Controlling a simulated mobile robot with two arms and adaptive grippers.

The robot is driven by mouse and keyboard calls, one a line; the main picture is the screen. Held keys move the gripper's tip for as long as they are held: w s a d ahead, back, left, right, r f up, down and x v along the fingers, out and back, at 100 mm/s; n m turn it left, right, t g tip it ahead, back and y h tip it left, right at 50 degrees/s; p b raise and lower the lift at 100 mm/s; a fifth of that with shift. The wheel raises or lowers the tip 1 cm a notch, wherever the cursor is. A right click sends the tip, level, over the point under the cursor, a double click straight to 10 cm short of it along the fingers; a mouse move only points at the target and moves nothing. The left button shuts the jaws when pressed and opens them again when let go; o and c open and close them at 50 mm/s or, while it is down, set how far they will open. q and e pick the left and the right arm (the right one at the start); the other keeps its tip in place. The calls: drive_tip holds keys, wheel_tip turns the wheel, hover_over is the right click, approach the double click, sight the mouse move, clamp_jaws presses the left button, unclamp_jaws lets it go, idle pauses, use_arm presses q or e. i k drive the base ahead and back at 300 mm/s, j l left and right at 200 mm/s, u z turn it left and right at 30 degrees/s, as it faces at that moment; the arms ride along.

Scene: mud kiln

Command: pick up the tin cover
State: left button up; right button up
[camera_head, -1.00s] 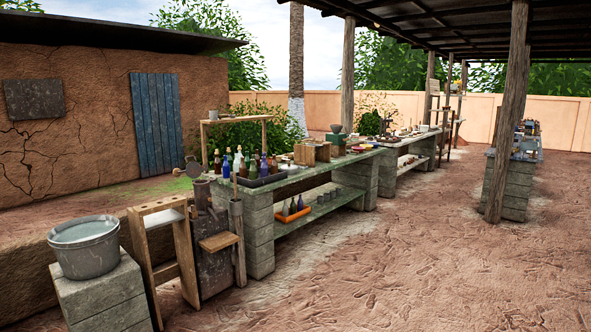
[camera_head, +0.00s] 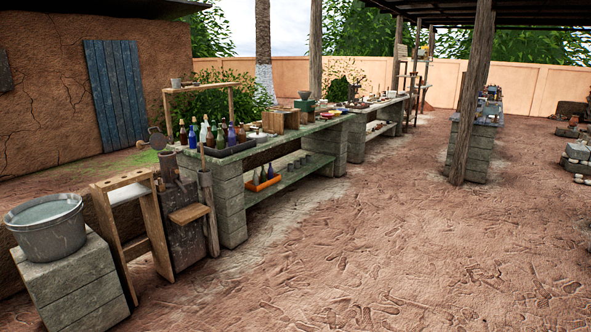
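I cannot make out a tin cover for certain. A long stone workbench (camera_head: 232,212) runs from the left foreground towards the back, and many small items on its top are too small to tell apart. Dark and coloured bottles (camera_head: 208,134) stand in a dark tray (camera_head: 233,150) at its near end. A wooden box (camera_head: 280,121) stands farther along the top. A grey metal tub (camera_head: 50,229) rests on a block plinth (camera_head: 72,282) at the lower left. Neither of my grippers is in view.
A wooden stand (camera_head: 132,233) is between the plinth and the bench. A wooden post (camera_head: 471,100) and a second block bench (camera_head: 475,145) stand at the right. Stones (camera_head: 577,160) lie at the far right edge. The earthen floor (camera_head: 370,240) in the middle is clear.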

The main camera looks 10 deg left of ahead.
sight(260, 138)
drive_tip(key=i+j+u, duration=0.1)
drive_tip(key=i, duration=0.6)
drive_tip(key=i+u, duration=0.1)
drive_tip(key=i, duration=0.6)
drive_tip(key=i+u, duration=0.1)
drive_tip(key=i, duration=1.35)
drive_tip(key=i+u, duration=0.15)
drive_tip(key=i, duration=0.55)
drive_tip(key=i+l+u, duration=0.1)
drive_tip(key=i, duration=0.6)
